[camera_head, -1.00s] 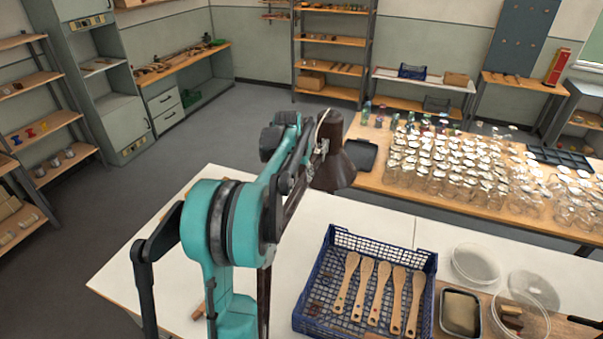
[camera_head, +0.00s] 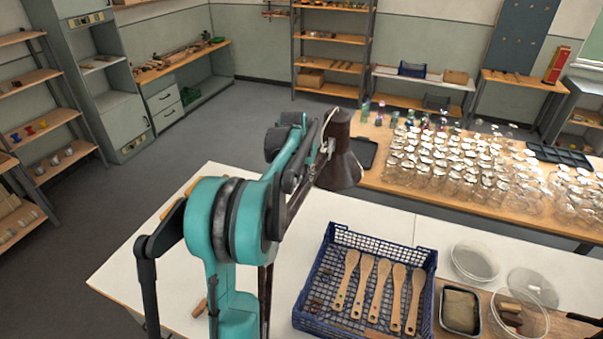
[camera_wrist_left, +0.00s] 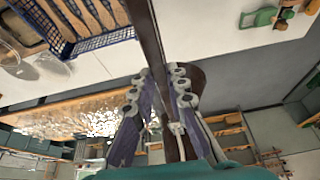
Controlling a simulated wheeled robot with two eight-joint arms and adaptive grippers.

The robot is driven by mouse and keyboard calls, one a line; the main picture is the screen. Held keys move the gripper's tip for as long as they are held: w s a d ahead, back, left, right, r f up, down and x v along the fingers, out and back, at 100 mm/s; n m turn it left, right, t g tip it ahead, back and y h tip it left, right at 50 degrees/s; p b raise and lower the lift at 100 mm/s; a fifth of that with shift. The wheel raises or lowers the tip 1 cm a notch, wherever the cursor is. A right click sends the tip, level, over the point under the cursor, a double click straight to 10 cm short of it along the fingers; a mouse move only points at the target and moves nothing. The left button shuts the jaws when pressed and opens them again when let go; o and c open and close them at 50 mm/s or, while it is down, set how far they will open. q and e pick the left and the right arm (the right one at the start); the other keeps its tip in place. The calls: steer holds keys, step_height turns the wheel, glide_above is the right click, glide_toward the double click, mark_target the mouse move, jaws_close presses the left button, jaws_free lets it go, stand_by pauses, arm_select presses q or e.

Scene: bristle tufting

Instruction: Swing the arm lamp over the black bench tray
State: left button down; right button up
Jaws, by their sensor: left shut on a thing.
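The arm lamp has a dark brown shade (camera_head: 340,168), which hangs at the far end of my left arm. Its thin dark arm also shows in the left wrist view (camera_wrist_left: 150,35), running between my fingers. My left gripper (camera_wrist_left: 161,92) is shut on this lamp arm just behind the shade; in the head view the gripper (camera_head: 322,145) is partly hidden by my own arm. A flat black tray (camera_head: 367,150) lies on the wooden bench just behind and right of the shade. My right gripper is not in view.
A blue mesh crate (camera_head: 425,258) with several wooden brush handles stands on the white table (camera_head: 390,215). A dark-rimmed tin (camera_head: 460,310) and clear round dishes (camera_head: 475,260) are to its right. Many glasses (camera_head: 450,165) crowd the wooden bench. A dark compartment tray (camera_head: 560,156) lies far right.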

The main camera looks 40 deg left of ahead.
arm_select(q)
steer(key=d+m+h+b, duration=0.25)
steer(key=d+m, duration=0.35)
steer(key=d, duration=1.4)
steer(key=s+d+m+h, duration=0.1)
steer(key=s+d+m, duration=0.1)
steer(key=d, duration=0.5)
steer(key=s+d+m, duration=0.3)
steer(key=s+d, duration=0.2)
steer(key=d, duration=0.3)
steer(key=shift+d+g+h+b, duration=0.25)
steer(key=shift+g+h+b, duration=0.1)
steer(key=shift+g+b, duration=0.05)
steer(key=shift+s, duration=0.1)
steer(key=c, duration=1.5)
jaws_free()
